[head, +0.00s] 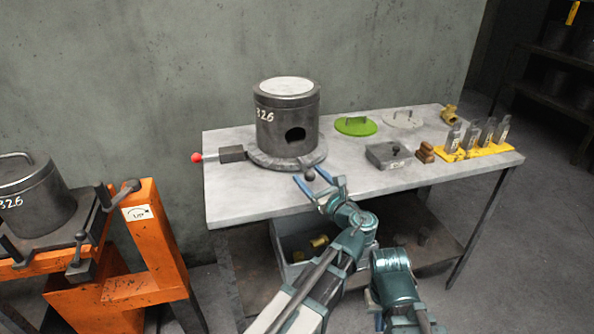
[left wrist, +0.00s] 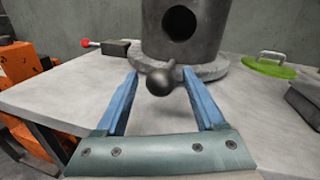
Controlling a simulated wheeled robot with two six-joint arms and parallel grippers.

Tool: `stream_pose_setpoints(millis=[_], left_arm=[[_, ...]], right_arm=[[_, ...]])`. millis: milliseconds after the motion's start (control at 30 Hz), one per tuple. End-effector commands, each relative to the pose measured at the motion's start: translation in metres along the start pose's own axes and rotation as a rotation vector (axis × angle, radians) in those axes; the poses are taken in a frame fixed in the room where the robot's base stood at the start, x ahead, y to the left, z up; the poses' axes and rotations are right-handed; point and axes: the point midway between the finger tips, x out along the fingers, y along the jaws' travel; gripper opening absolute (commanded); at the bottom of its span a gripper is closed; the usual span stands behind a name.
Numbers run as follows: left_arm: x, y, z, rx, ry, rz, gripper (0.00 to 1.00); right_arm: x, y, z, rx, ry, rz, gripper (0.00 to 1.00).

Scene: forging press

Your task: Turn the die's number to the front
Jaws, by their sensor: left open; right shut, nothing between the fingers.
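The die (head: 286,125) is a dark steel cylinder with a pale top, standing on a round turntable (head: 262,160). Its white number, 326, is on the left of its visible side; a dark round hole is at the lower right. In the left wrist view, the die (left wrist: 210,30) shows the hole but no number. A dark ball knob (left wrist: 160,82) on a short stem sticks out from the turntable's front. My left gripper (left wrist: 160,76) is open, one blue finger each side of the knob, with visible gaps. My right gripper is not in view; part of my right arm shows.
A red-knobbed rod in a dark block (head: 232,153) lies left of the turntable. A green lid (head: 356,126), grey box (head: 390,154) and yellow rack (head: 480,152) stand right. An orange frame (head: 150,250) carries another cylinder marked 326. The front left tabletop is clear.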

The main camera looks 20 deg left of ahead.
Motion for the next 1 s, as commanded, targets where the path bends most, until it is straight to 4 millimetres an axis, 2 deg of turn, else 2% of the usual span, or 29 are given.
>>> stream_pose_setpoints(millis=[333, 700, 733, 1000], left_arm=[[0.0007, -0.0023, -0.0004, 0.0, 0.0, -0.001, 0.69], [0.0008, -0.0022, -0.0004, 0.0, 0.0, -0.001, 0.03], [0.0008, -0.0022, -0.0004, 0.0, 0.0, -0.001, 0.0], [0.0008, -0.0021, -0.0003, 0.0, 0.0, -0.001, 0.0]], right_arm=[[0.0, 0.0001, 0.0003, 0.0, 0.0, 0.0, 0.0], [0.0, 0.0001, 0.0002, 0.0, 0.0, 0.0, 0.0], [0.0, 0.0001, 0.0002, 0.0, 0.0, 0.0, 0.0], [0.0, 0.0001, 0.0002, 0.0, 0.0, 0.0, 0.0]])
